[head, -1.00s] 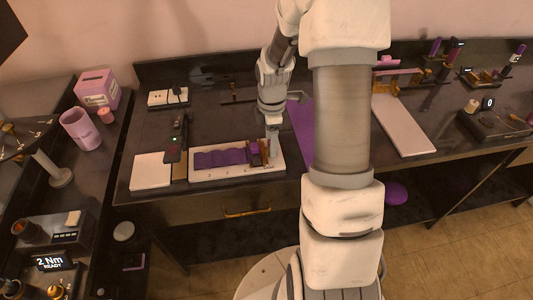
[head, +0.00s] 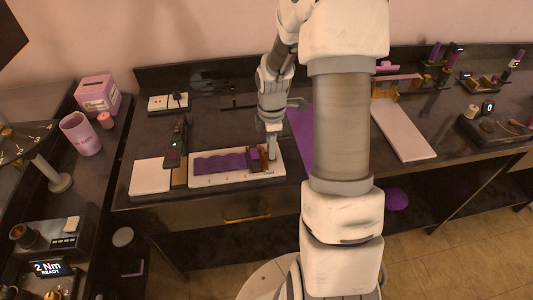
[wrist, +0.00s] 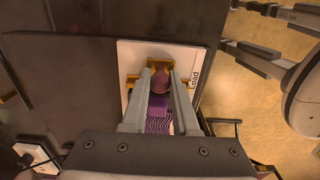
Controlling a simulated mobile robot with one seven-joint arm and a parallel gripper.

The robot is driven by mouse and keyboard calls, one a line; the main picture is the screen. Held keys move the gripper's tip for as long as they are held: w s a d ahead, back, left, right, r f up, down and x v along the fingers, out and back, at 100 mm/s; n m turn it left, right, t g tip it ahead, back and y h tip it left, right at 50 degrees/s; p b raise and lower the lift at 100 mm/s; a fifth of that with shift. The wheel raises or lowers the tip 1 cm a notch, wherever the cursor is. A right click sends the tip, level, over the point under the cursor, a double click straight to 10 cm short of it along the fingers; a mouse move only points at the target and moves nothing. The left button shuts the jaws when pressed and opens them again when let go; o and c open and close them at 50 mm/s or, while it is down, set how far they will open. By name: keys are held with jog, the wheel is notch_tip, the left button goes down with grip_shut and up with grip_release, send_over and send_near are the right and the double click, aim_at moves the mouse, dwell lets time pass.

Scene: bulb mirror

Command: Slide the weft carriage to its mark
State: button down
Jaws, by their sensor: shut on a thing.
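The weft carriage (head: 256,158), brown-gold with a purple block, sits near the right end of a white board (head: 215,180). A wavy purple strip (head: 220,163) runs left from it along the board. My gripper (head: 271,155) reaches down at the carriage's right side. In the wrist view my gripper (wrist: 161,78) is shut on the carriage's round dark purple knob (wrist: 160,82), one finger on each side. Gold carriage parts (wrist: 160,65) show beyond the knob, and the purple block (wrist: 158,101) and woven strip show below it. I cannot make out the mark.
A black device (head: 176,145) and a white pad (head: 150,176) stand left of the board. A purple sheet (head: 300,135) lies to the right, partly behind my arm. A power socket (head: 168,102) is at the back.

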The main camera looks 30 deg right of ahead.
jog(key=shift+w+a, duration=0.3)
jog(key=shift+a, duration=0.8)
jog(key=shift+w+a, duration=0.35)
jog(key=shift+a, duration=0.75)
jog(key=shift+w+a, duration=0.3)
jog(key=shift+a, duration=0.8)
jog(key=shift+c, duration=2.4)
grip_release()
notch_tip(320, 180, up, 7)
jog(key=p, duration=0.5)
